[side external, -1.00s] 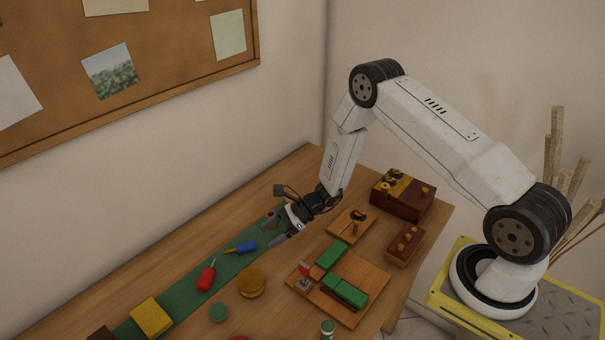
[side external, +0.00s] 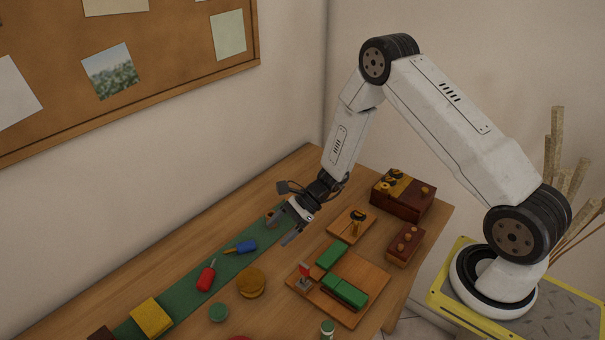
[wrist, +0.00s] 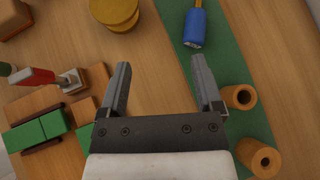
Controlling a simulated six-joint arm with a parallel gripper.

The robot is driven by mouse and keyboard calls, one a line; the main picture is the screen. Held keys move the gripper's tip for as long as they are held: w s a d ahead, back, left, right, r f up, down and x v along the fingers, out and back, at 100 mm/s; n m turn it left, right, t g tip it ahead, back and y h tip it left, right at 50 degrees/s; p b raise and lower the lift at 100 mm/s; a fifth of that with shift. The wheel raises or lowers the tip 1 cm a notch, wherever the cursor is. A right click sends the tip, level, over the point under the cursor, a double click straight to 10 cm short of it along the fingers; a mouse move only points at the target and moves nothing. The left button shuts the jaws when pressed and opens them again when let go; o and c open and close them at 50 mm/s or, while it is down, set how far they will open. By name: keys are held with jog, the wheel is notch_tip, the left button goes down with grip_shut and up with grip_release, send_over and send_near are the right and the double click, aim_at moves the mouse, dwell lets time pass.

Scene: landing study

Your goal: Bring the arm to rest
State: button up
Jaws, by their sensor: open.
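My gripper (side external: 282,228) is over the far part of the wooden table (side external: 75,318), its fingers pointing down and toward the front. In the wrist view my gripper (wrist: 161,62) has its two fingers spread apart, with only bare table and part of the green mat (wrist: 222,75) seen between and beyond them. It holds nothing. A blue-handled tool (wrist: 194,28) lies on the mat beyond the right finger. Two tan hollow cylinders (wrist: 240,97) are at the right finger's side. How high the fingertips are above the table is hard to tell.
A wooden board with green blocks (side external: 345,292) and a red-handled clamp (side external: 304,270) lies to the right. A yellow round stack (side external: 251,283), red-handled tool (side external: 206,279) and yellow block (side external: 152,317) are nearer. Brown boxes (side external: 403,195) stand behind right.

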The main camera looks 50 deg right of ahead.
jog(key=s+d+r+n+g+h, duration=0.1)
jog(key=s+d+r+n+h, duration=0.1)
jog(key=s+r+n+h, duration=0.8)
jog(key=s+r+n, duration=0.6)
jog(key=n, duration=0.5)
jog(key=shift+d, duration=0.35)
